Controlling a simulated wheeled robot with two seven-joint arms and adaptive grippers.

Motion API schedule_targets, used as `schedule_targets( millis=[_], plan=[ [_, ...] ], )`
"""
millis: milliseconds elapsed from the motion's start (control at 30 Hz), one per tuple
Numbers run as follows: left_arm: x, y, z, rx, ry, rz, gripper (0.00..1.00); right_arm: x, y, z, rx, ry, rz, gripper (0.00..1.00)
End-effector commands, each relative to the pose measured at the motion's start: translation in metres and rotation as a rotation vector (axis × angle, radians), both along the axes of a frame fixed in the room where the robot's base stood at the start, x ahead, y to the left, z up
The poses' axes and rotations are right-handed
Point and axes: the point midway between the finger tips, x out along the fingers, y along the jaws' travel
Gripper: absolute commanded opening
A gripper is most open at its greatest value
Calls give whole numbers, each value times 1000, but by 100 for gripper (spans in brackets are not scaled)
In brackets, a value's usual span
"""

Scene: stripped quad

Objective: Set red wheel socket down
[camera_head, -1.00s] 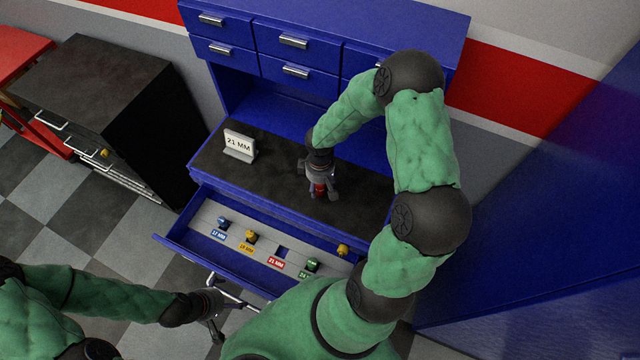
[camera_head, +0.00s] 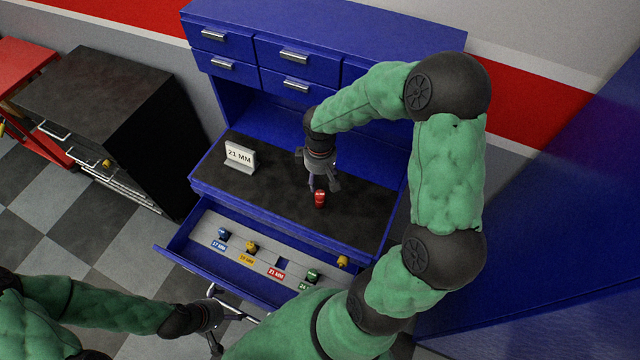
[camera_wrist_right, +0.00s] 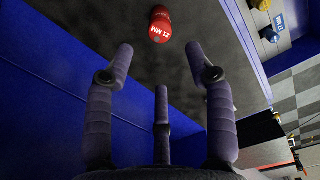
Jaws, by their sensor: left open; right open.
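The red wheel socket (camera_head: 319,198) stands on the black worktop (camera_head: 270,184) of the blue workbench. In the right wrist view the red socket (camera_wrist_right: 160,24), marked 21 MM, lies beyond the fingertips, with dark worktop between. My right gripper (camera_head: 322,186) is open and empty just behind and above the socket, apart from it; its spread fingers (camera_wrist_right: 160,65) show in the wrist view. My left gripper (camera_head: 212,318) is open and empty at the lower left, near the open drawer's handle.
The open drawer (camera_head: 190,244) holds blue, yellow and green sockets and an empty slot by the red 21 MM label (camera_head: 275,274). A white 21 MM sign (camera_head: 240,156) stands at the worktop's left. Blue drawers (camera_head: 294,57) hang above the back.

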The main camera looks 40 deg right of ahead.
Motion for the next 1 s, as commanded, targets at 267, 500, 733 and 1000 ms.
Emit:
schedule_targets(
  millis=[267,500,733,1000],
  plan=[
    [0,0,0,0,0,0,100,0,1,9,3,1,0,55],
    [0,0,0,0,0,0,100,1,45,-30,104,1,-27,55],
    [0,0,0,0,0,0,100,-11,121,-91,258,6,-135,55],
    [0,0,0,0,0,0,100,-47,189,-150,355,35,-316,55]
  ],
)
